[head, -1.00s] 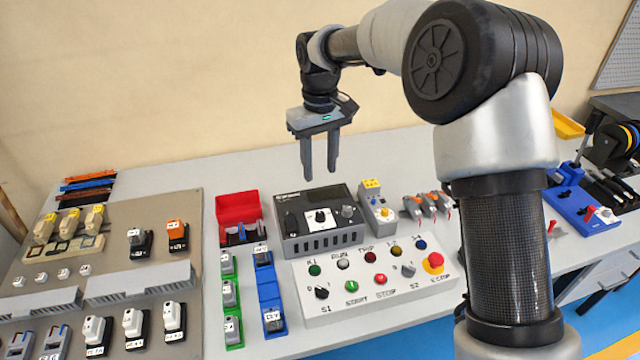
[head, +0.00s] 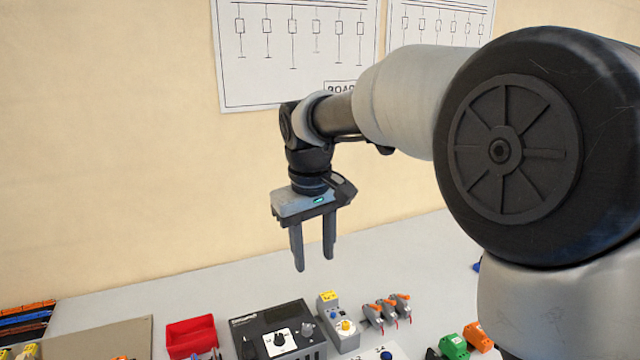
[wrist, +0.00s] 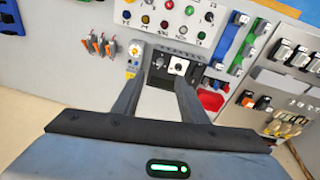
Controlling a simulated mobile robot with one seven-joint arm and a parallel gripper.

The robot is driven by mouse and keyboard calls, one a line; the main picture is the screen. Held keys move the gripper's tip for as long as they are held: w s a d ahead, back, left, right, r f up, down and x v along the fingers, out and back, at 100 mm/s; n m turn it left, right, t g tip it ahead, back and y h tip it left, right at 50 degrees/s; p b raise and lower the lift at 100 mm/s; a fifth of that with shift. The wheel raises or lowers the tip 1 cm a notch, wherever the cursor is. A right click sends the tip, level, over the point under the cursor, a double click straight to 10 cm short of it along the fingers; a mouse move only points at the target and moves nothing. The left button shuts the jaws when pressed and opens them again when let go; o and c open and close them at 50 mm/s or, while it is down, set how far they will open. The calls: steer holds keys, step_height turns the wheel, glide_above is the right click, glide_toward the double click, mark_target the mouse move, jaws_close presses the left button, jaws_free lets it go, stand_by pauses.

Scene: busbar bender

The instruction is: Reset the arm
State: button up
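My gripper (head: 314,268) hangs above the back of the bench in the head view, fingers pointing down. Its two fingers are apart with nothing between them, and it touches nothing. In the wrist view my gripper (wrist: 165,82) shows the same gap. Beyond the fingers is the black control box (wrist: 157,66) with a dial on a white plate. The same black box (head: 254,325) stands below my gripper in the head view. My arm reaches in from the right and covers much of that side.
A red bin (head: 190,336) stands left of the black box. A grey device with yellow parts (head: 338,322) and several orange-levered connectors (head: 388,308) stand to its right. The white button panel (wrist: 188,8) shows in the wrist view. Wall diagrams (head: 296,50) hang behind.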

steer(key=s+d+r+m+t+p, duration=0.2)
steer(key=s+d+r+m, duration=0.1)
steer(key=s+d+r, duration=0.55)
steer(key=s+d+f+m+t+p, duration=0.1)
steer(key=s+d+f+m+p, duration=0.1)
steer(key=s+d, duration=0.6)
steer(key=s+f+m, duration=0.1)
steer(key=s, duration=0.4)
steer(key=shift+s+d+t, duration=0.2)
steer(key=shift+s+t, duration=0.15)
steer(key=shift+t, duration=0.05)
